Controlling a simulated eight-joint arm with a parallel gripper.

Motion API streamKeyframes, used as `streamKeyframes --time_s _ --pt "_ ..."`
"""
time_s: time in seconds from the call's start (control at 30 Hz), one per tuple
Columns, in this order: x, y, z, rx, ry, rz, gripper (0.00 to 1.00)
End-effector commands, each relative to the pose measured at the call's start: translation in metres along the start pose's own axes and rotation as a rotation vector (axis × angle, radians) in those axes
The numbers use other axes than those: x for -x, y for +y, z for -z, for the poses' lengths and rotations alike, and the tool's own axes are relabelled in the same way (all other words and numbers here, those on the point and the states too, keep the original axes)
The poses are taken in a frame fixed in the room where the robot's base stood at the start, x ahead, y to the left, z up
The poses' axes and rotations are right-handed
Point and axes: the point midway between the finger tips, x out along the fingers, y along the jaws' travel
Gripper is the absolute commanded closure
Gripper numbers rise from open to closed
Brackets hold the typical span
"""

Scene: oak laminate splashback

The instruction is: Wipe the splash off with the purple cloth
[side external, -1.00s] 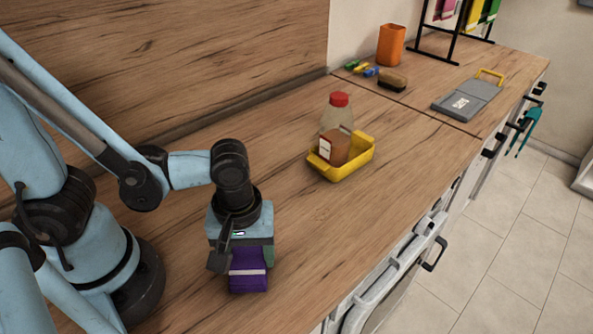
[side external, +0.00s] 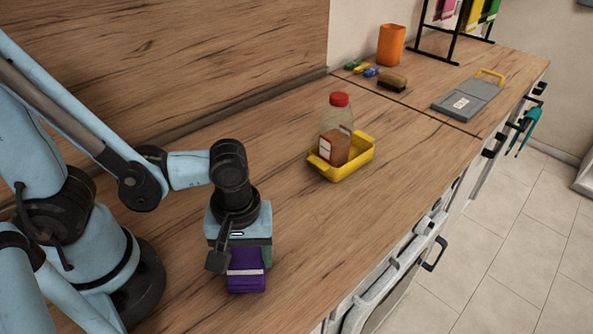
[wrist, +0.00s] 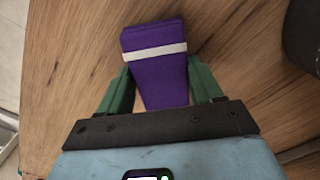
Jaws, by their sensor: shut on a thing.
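The purple cloth (side external: 246,281) is a folded pad with a pale stripe. It is low at the counter's surface in the side view; whether it touches the wood is hard to tell. My gripper (side external: 243,262) points down and is shut on the cloth. In the wrist view the cloth (wrist: 158,72) sits between the green fingers of my gripper (wrist: 160,92) and sticks out beyond them.
A yellow tray (side external: 361,164) holding a red-capped bottle (side external: 336,120) stands on the wooden counter (side external: 300,235). Further back are an orange cup (side external: 391,45), a brush (side external: 391,81), small coloured clips (side external: 362,69), a grey board (side external: 467,97) and a rack of cloths (side external: 455,30). The counter between my gripper and the tray is clear.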

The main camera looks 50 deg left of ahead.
Motion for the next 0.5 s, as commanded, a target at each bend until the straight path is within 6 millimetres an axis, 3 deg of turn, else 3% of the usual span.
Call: streamKeyframes --time_s 0.5 --pt "0.002 0.02 0.0 0.0 0.0 -0.005 0.59"
